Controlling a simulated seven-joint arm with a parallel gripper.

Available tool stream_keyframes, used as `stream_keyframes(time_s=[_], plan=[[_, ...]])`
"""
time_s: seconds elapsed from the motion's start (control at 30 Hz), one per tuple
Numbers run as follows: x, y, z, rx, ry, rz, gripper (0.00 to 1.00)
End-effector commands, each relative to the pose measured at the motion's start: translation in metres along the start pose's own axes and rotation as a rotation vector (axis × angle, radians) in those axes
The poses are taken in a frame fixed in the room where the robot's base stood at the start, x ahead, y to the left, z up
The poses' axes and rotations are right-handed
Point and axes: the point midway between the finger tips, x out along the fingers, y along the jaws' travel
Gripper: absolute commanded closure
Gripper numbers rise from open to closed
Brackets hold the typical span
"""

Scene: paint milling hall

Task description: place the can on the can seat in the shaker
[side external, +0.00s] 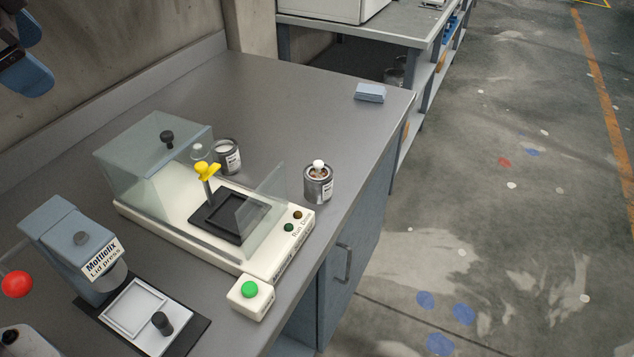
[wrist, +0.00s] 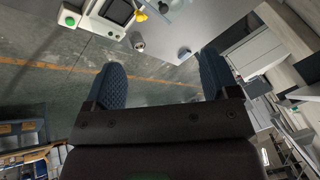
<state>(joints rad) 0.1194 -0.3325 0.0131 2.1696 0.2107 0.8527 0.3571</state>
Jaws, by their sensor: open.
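The shaker (side external: 190,255) has a pale base, a clear hood folded back on its left, and a clear front panel. Its black can seat (side external: 212,226) looks empty, below a yellow clamp knob (side external: 207,171). One grey can (side external: 318,186) with a white ball on top stands upright right of the shaker; it also shows in the wrist view (wrist: 138,43). Another grey can (side external: 229,158) with a white label stands behind the shaker. My gripper (wrist: 162,82) is open and empty in the wrist view, away from the cans. Only part of it shows at the side view's upper left.
A lid press (side external: 70,245) stands left of the shaker, with a red ball knob (side external: 17,284). A green-button box (side external: 250,297) sits at the front. A blue block (side external: 370,93) lies near the far right corner. The bench between is clear.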

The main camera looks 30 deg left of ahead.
Motion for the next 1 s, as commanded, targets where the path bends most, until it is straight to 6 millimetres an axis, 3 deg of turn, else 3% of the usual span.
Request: stream_keyframes(time_s=[0.03,0.27,0.47,0.6,0.8,1.0], plan=[[0.012,-0.005,-0.021,0.114,-0.015,-0.011,0.19],[0.075,-0.017,-0.111,0.664,-0.067,-0.086,0.19],[0.148,0.003,-0.181,1.157,-0.118,-0.148,0.19],[0.206,0.034,-0.220,1.507,-0.158,-0.193,0.19],[0.279,0.086,-0.253,1.946,-0.214,-0.255,0.19],[0.315,0.117,-0.262,2.169,-0.247,-0.292,0.19]])
